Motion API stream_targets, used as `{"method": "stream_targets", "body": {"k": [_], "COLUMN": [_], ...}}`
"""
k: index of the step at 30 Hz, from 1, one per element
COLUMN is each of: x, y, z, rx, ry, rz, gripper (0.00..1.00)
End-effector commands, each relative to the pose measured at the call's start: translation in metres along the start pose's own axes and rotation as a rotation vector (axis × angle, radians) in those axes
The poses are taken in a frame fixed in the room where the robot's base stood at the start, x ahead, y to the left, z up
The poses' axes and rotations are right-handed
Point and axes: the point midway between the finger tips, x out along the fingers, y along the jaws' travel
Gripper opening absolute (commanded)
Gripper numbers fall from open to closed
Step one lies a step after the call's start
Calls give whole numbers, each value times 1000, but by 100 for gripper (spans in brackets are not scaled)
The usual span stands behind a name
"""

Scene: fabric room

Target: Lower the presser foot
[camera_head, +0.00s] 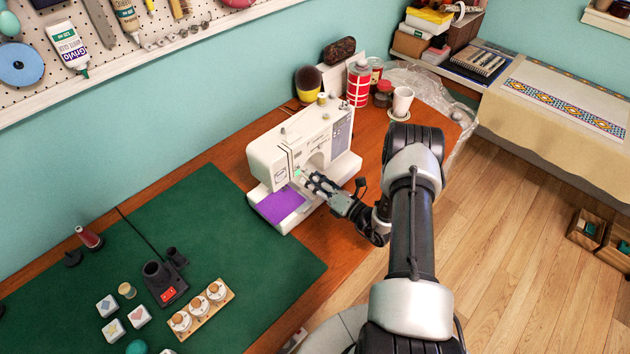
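A white sewing machine (283,150) stands upright on the brown wooden table, against the teal wall. A purple cloth (281,204) lies on its bed, below the needle end. My gripper (311,180) reaches in from the right, with its fingers in the gap under the machine's arm near the needle area. A small light-green spot (297,173) shows by the fingertips. The presser foot is too small and too covered by my gripper to make out. The fingers appear spread apart, but I cannot tell whether anything sits between them.
The wooden floor at right is mostly clear.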

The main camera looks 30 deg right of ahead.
Motion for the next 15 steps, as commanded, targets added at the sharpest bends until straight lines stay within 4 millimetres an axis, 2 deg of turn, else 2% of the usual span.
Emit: {"method": "stream_targets", "body": {"k": [4,7,15], "x": [-3,-13,-70], "y": [0,-1,-1], "z": [1,1,1], "rx": [0,0,2], "ry": [-1,-2,-4], "rz": [-1,-3,-5], "gripper": [37,37,37]}}
